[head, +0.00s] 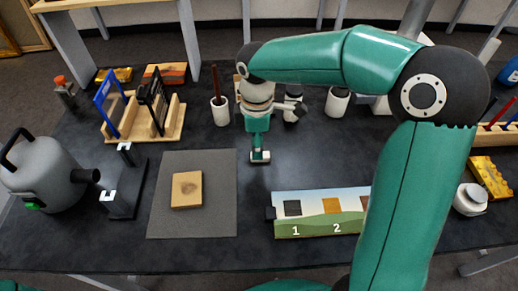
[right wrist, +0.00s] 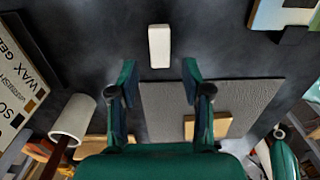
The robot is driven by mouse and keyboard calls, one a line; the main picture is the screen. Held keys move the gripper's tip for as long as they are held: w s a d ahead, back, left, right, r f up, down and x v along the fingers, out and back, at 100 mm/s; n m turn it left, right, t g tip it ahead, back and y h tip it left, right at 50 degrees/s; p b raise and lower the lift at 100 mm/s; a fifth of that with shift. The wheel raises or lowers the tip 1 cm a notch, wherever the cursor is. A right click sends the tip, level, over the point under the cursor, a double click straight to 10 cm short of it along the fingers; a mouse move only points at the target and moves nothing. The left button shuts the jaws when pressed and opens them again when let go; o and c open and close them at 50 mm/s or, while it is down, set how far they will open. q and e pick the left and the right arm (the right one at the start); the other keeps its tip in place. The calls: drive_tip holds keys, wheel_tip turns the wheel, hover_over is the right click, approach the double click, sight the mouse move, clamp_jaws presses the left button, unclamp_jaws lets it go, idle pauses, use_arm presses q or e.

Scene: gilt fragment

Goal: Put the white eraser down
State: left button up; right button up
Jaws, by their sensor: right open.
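The white eraser (right wrist: 159,46) lies on the dark tabletop in the right wrist view, just beyond my right fingertips and in line with the gap between them. In the head view a small white patch, likely the eraser (head: 260,157), shows at the tip of my right gripper (head: 259,152). The right gripper is pointed down, and in the right wrist view its two fingers (right wrist: 159,72) stand apart with nothing between them. My left gripper is not in view.
A grey mat (head: 220,215) with a wooden block (head: 187,190) lies left of the gripper. A numbered panel (head: 310,228) stands in front. A white cup (head: 220,113) stands behind left. A grey kettle (head: 45,175) is far left. Bare tabletop surrounds the eraser.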

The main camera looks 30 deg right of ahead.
wheel_tip(320, 180, up, 8)
drive_tip(key=shift+p, duration=0.35)
idle(0.4)
